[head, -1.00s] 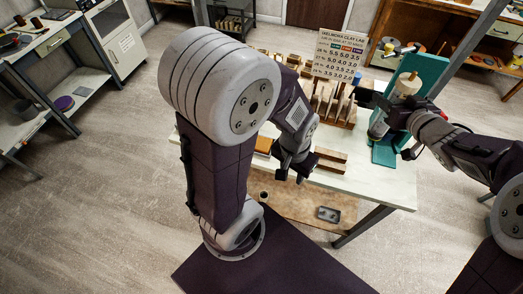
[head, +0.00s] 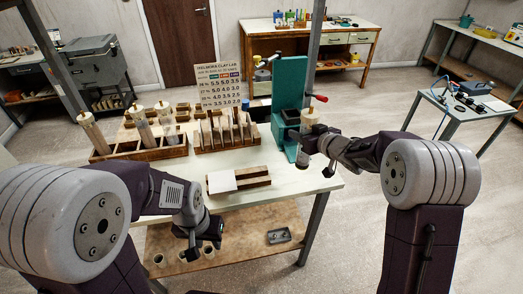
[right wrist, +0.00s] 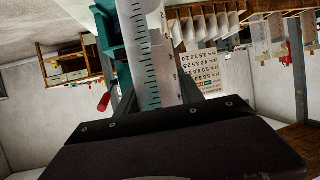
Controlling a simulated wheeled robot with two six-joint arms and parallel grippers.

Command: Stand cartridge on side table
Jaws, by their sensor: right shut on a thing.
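A clear cartridge with a tan cap (head: 309,117) is in my right gripper (head: 306,143), just right of the teal press (head: 289,105). In the right wrist view the cartridge's clear barrel (right wrist: 150,55) with dark graduation marks rises from behind the gripper body. A small grey side table (head: 463,111) stands at the right, beyond my right arm and apart from the cartridge.
Small devices and a blue cable occupy part of the side table. The main table (head: 312,180) carries a wooden rack (head: 150,154) with other cartridges, a slotted rack (head: 225,143) and a sign (head: 218,83). Open floor lies between the two tables.

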